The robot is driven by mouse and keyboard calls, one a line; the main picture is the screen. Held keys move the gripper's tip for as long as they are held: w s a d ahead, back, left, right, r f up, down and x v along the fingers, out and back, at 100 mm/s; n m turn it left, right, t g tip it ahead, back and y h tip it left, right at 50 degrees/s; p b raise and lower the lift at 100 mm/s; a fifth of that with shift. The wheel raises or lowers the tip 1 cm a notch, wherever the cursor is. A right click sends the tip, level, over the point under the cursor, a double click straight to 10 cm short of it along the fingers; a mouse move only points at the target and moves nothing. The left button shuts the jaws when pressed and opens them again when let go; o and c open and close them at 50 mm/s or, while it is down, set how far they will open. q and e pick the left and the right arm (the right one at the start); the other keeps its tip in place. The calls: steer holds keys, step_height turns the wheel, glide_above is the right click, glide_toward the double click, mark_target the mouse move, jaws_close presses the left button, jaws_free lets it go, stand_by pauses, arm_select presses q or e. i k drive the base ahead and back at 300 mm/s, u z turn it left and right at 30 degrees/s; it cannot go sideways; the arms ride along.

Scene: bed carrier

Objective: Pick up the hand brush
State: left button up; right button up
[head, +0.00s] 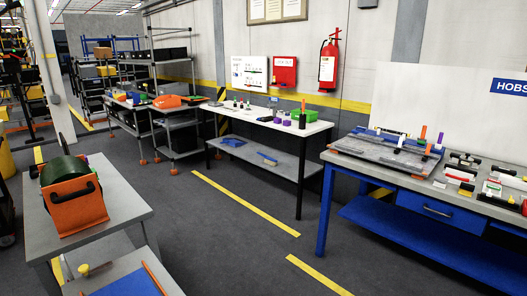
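A small blue item with a paler edge (267,158), which looks like the hand brush, lies on the lower shelf (290,165) of the white-topped table in the middle. It is too small to be sure. A flat blue piece (233,142), perhaps a dustpan, lies on the same shelf to its left. The white tabletop (260,118) is above both. Neither of my grippers is in view.
A blue workbench (425,206) with tools stands at right. Grey carts with an orange-fronted holder (75,204) and a blue panel (128,284) stand at front left. Shelving carts (178,130) stand behind. Grey floor with yellow lines (245,204) is open between them.

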mark_target(265, 157)
steer(key=z, duration=0.95)
steer(key=i, duration=2.7)
steer(key=u, duration=1.75)
steer(key=i, duration=4.3)
steer(key=z, duration=0.6)
